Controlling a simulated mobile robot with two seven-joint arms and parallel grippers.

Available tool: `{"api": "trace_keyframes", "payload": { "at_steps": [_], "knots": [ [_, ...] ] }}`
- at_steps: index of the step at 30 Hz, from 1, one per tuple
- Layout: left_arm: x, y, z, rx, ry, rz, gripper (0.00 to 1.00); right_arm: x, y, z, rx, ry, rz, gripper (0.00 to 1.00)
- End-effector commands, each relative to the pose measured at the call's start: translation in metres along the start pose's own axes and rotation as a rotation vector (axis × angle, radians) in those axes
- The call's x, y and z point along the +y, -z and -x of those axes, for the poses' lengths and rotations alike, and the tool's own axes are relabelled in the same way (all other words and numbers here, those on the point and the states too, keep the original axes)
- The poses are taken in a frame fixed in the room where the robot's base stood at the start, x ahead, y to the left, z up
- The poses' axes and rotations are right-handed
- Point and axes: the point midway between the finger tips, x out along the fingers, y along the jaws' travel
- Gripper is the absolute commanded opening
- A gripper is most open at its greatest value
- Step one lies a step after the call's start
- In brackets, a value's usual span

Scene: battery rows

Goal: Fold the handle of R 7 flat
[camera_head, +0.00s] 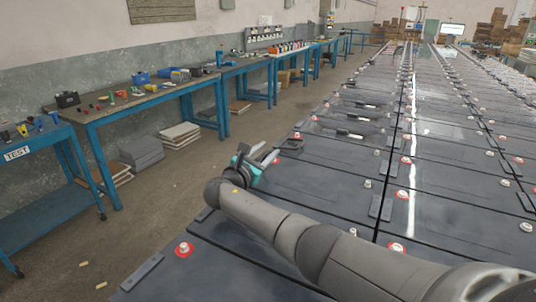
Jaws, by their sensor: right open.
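Dark flat battery modules (320,176) lie in long rows from the foreground to the back. My right arm comes in from the lower right and reaches over the nearest modules. My right gripper (264,154) is open, with its grey fingers pointing away near the left edge of the rows. A dark looped handle (290,144) stands just beyond and right of the fingertips, apart from them as far as I can tell. I cannot read any label saying which one is R 7. My left gripper is not in view.
Red-ringed terminals (184,249) and pale posts dot the modules. Blue workbenches (150,105) with tools and small parts stand along the left wall. Cardboard boxes (491,35) are stacked far back.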

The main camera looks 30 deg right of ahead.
Motion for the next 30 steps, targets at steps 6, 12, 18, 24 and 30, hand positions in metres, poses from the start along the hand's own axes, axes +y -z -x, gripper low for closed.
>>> {"api": "trace_keyframes", "payload": {
  "at_steps": [6, 12, 18, 24, 30],
  "knots": [
    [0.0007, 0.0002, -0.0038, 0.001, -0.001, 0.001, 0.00, -0.0002, -0.0005, -0.0105, 0.000, 0.000, 0.000, 0.44],
    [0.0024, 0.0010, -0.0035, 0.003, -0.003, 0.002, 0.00, -0.0001, -0.0009, -0.0108, 0.000, 0.000, -0.001, 0.44],
    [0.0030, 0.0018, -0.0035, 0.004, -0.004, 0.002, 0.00, -0.0002, -0.0008, -0.0106, -0.001, 0.001, 0.000, 0.27],
    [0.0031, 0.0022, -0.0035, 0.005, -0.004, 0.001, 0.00, -0.0003, -0.0006, -0.0105, -0.001, 0.001, 0.000, 0.04],
    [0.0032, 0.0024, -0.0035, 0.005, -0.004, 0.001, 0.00, -0.0003, -0.0005, -0.0104, 0.000, 0.001, 0.000, 0.00]
  ]
}}
